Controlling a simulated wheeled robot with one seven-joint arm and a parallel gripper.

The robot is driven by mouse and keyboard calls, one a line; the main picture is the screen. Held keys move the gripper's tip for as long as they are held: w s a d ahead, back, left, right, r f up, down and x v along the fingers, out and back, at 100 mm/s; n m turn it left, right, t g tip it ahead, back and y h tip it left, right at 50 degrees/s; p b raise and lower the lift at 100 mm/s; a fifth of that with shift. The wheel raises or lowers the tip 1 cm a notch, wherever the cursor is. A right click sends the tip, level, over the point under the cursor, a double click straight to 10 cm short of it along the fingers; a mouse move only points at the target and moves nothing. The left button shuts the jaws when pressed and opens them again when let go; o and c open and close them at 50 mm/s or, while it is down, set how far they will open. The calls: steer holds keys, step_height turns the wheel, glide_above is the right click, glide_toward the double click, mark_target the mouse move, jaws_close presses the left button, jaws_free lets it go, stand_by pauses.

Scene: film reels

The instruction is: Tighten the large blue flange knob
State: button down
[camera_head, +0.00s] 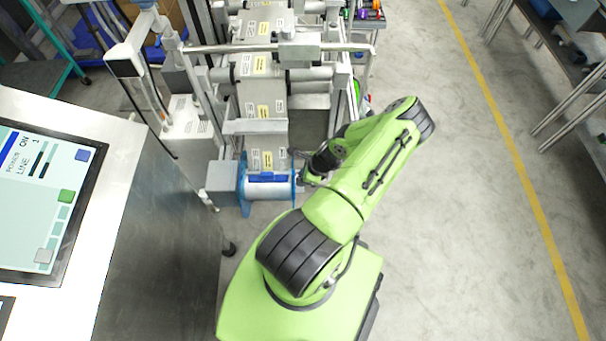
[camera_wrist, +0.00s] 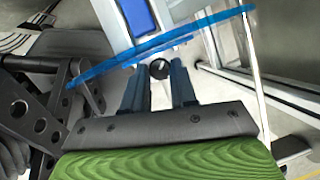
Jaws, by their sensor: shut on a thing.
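A reel with blue flanges is mounted at the near end of the machine. Its right blue flange (camera_head: 294,182) faces my gripper (camera_head: 303,178) in the head view. In the wrist view this flange (camera_wrist: 215,20) crosses the top, seen nearly edge-on. A small dark round knob (camera_wrist: 160,68) sits at its centre, between the fingertips of my gripper (camera_wrist: 160,74). The two fingers are closed around the knob, one on each side. In the head view the knob and fingertips are largely hidden by my wrist and too small to make out.
A pale web (camera_head: 266,108) runs over rollers away from the reel. A grey box (camera_head: 221,183) stands left of the reel. A control panel (camera_head: 45,190) lies at far left. Metal frame bars (camera_wrist: 270,85) stand close right of the flange.

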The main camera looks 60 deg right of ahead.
steer(key=c, duration=0.9)
jaws_free()
steer(key=p+v, duration=0.4)
steer(key=v, duration=1.1)
steer(key=shift+s+r, duration=0.1)
steer(key=shift+r, duration=0.25)
